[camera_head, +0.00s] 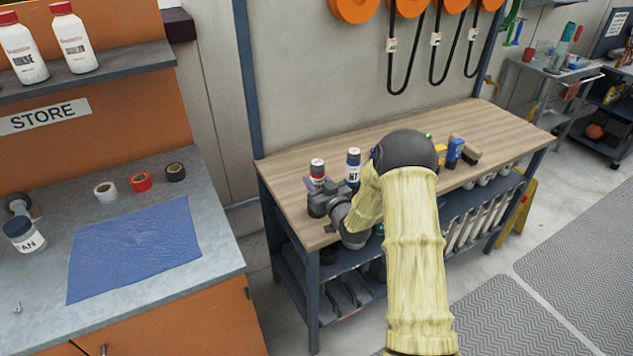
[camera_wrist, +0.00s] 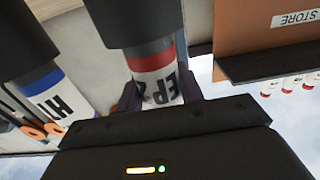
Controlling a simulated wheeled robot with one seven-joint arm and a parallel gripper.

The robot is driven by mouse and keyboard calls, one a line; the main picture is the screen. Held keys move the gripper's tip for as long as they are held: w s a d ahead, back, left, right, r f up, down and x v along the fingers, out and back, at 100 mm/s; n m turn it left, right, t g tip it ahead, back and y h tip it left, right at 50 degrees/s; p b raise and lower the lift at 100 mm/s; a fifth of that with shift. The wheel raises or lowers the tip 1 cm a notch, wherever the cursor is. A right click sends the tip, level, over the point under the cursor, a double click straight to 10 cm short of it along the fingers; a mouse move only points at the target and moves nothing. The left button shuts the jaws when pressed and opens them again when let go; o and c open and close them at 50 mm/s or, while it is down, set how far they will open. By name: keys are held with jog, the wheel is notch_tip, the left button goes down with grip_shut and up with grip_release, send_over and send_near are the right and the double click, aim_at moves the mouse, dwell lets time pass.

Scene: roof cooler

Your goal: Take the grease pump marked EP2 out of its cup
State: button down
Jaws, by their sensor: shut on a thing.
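The EP2 grease pump (camera_wrist: 155,80) has a white label, a red band and a dark cap. In the head view the pump (camera_head: 317,170) stands upright, its lower end in a dark cup (camera_head: 317,205) at the near left corner of the wooden bench. The pump's bottom is hidden in the cup.
A blue-banded pump marked H1 (camera_head: 353,168) stands close by to the right; it also shows in the wrist view (camera_wrist: 50,95). The space above the bench's left end is clear.

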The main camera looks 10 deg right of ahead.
aim_at(317, 162)
jog(key=shift+r+p, duration=1.9)
jog(key=shift+r, duration=2.35)
jog(key=shift+b+v, duration=0.75)
jog(key=shift+v, duration=1.75)
jog(key=shift+w, duration=0.15)
